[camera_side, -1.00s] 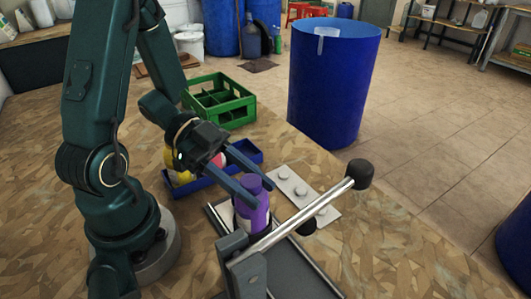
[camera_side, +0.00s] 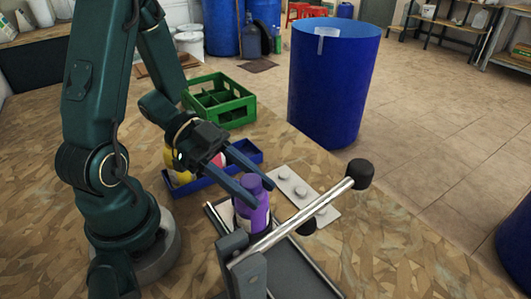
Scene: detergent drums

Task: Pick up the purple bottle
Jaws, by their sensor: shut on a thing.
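The purple bottle (camera_side: 254,216) stands upright on a dark grey tray-like base (camera_side: 302,262), just behind a metal lever. The bottle has a pale label on its left side, and the lever and its mount hide its lower part. My gripper (camera_side: 256,193) reaches in from the upper left, with one finger on each side of the bottle near its neck. The fingers are shut on the bottle.
The silver lever (camera_side: 300,222) with black knobs slants across in front of the bottle. A white plate (camera_side: 318,207) with round knobs lies behind it. A blue tray (camera_side: 205,183) holding yellow and pink things, a green crate (camera_side: 222,117) and a blue drum (camera_side: 330,90) stand farther back.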

